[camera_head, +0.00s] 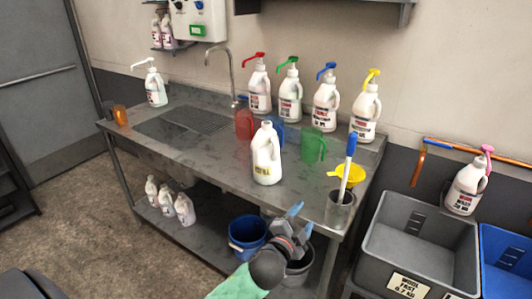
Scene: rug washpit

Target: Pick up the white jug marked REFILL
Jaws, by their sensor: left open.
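A white jug (266,155) with no pump stands upright near the front edge of the metal bench (215,161). It has a side handle and a small yellow label with dark lettering, too small to read surely. My left gripper (300,221) is open and empty. In the picture it is below and a little right of the jug, in front of the bench's front edge and apart from the jug. My right gripper is not in view.
Behind the jug stand a red pitcher (244,124), a blue pitcher and a green pitcher (313,146). A yellow funnel (350,174) and a metal pot (338,214) holding a blue-handled tool are to its right. Several pump bottles line the wall. Buckets (247,233) stand below.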

